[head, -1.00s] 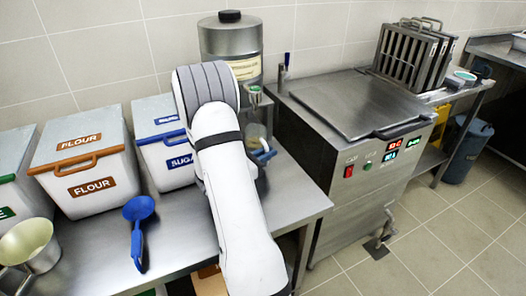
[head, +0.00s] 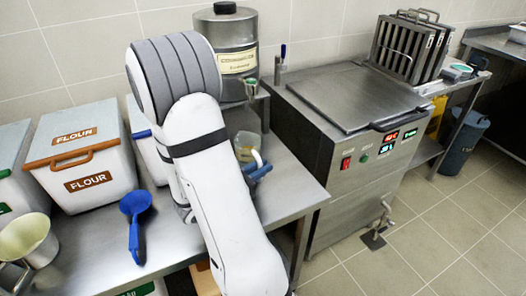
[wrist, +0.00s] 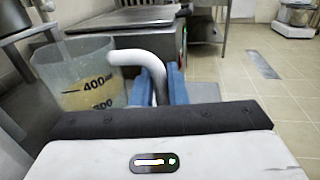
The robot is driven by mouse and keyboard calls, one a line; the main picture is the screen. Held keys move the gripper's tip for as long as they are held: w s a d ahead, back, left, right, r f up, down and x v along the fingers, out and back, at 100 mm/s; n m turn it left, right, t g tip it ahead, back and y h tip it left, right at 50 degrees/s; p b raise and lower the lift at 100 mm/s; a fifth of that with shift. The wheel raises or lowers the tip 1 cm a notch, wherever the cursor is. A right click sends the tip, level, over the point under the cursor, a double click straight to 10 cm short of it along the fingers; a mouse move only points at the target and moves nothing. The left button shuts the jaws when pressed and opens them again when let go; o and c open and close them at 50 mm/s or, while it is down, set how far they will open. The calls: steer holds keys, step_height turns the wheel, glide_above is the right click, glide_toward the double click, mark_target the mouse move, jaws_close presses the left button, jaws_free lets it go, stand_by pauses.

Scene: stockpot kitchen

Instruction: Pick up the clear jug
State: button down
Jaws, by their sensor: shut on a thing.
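The clear jug (wrist: 88,70) stands out at the left of the wrist view, with "400" and lower marks on its wall and yellowish contents. Its pale handle (wrist: 148,60) runs down between the blue fingers of my gripper (wrist: 162,85), which is shut on it. In the head view the jug (head: 246,142) shows only partly beside my arm, which hides the rest. The blue fingers (head: 258,172) show there at the jug's right side. I cannot tell whether the jug's base touches the counter.
A steel dispenser (head: 229,50) stands behind the jug. A fryer-like steel unit (head: 352,110) is to the right.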

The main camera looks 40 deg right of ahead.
steer(key=s+a+p, duration=0.1)
steer(key=p, duration=0.2)
steer(key=s+a+p, duration=0.1)
steer(key=a+p, duration=0.1)
steer(key=p, duration=0.1)
steer(key=shift+s+r+p, duration=0.15)
steer(key=shift+s+p, duration=0.1)
steer(key=shift+p, duration=0.1)
